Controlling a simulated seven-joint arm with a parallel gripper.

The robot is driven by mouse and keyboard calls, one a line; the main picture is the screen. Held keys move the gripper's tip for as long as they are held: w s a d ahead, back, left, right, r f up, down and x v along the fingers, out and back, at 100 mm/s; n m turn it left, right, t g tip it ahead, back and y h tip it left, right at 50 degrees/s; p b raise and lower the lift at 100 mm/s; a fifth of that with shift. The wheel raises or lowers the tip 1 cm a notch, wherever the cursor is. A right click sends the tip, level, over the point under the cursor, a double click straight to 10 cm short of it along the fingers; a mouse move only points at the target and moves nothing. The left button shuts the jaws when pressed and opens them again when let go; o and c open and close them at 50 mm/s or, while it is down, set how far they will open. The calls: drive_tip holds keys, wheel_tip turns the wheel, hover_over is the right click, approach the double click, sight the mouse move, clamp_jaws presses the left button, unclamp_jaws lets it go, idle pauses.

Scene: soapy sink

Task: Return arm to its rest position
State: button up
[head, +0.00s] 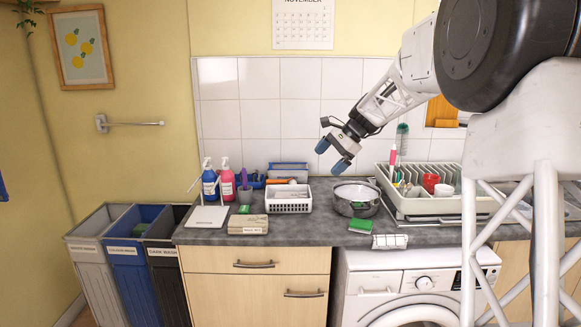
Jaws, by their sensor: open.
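My gripper (332,155) is in the head view, at the end of my arm that reaches in from the upper right. Its two blue-tipped fingers are apart, with nothing between them. It hangs in the air in front of the white tiled wall, above the counter. A metal bowl (366,208) with whitish contents stands on the counter below it and a little to the right. The gripper does not appear to touch anything.
A dish rack (430,209) holds a red cup (431,182) and other items at right. A white basket (289,200), a blue bottle (209,184) and a pink bottle (227,182) stand left. A green sponge (362,226) lies before the bowl. Bins (130,262) stand lower left.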

drive_tip(key=s+d+r+n+h, duration=0.1)
drive_tip(key=s+r+n+h, duration=0.15)
drive_tip(key=s, duration=1.25)
drive_tip(key=s+d+f+n+h, duration=0.1)
drive_tip(key=s+f+n, duration=0.2)
drive_tip(key=s, duration=1)
drive_tip(key=s+d+f+n+t+h, duration=0.1)
drive_tip(key=s+f, duration=0.4)
drive_tip(key=s, duration=0.8)
drive_tip(key=s+d+f+n+t+h, duration=0.1)
drive_tip(key=s+d+f+n+h, duration=0.2)
drive_tip(key=s, duration=1.1)
drive_tip(key=shift+d+f+n, duration=0.25)
drive_tip(key=shift+f+n, duration=0.7)
drive_tip(key=shift+n, duration=0.1)
